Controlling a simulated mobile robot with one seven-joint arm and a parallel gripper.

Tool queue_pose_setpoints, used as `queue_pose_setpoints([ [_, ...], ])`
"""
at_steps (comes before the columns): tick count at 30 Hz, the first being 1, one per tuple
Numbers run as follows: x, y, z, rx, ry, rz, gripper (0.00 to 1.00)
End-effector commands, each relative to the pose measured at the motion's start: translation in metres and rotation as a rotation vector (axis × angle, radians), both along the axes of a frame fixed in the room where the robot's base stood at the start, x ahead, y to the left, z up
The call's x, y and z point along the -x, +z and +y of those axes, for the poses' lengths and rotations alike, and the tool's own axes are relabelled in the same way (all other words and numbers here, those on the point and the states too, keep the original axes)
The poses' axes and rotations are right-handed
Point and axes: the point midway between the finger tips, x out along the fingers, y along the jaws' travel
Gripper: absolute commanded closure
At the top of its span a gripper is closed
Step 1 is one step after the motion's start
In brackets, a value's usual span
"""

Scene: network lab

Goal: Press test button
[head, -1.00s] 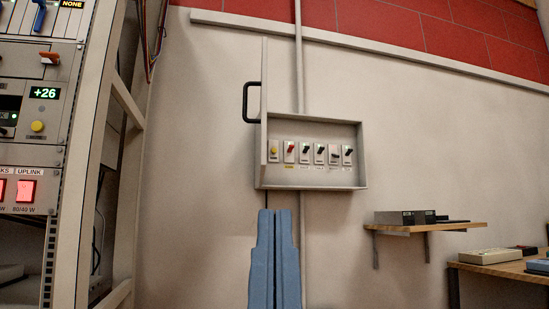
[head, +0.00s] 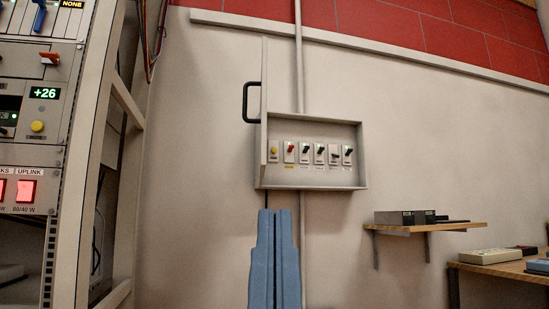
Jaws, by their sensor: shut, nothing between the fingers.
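A shallow grey breaker box (head: 313,184) is fixed to the wall, its door (head: 263,112) standing open on the left with a black handle (head: 246,102). Inside is a row of modules. The leftmost carries a round yellow button (head: 274,149), the only button I see in the row; its label is too small to read. My blue gripper (head: 275,211) is shut and empty, pointing up just below the box's lower left part, apart from the button in the picture.
An equipment rack (head: 40,120) fills the left side, with another yellow button (head: 37,126) under a +26 display and lit red switches (head: 25,191). A wall shelf (head: 425,227) and a desk (head: 510,269) stand to the right. A conduit (head: 299,60) runs up the wall.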

Motion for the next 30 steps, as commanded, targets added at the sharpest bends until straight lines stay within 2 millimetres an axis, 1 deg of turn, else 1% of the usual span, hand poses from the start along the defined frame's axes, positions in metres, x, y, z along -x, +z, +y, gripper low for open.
queue_pose_setpoints([
  [22,0.0,0.001,0.0,0.0,0.0,0.0,1.0],
  [26,0.0,0.011,0.0,0.0,0.0,0.0,1.0],
  [29,0.0,0.027,0.0,0.0,0.0,0.0,1.0],
  [30,0.0,0.035,0.0,0.0,0.0,0.0,1.0],
])
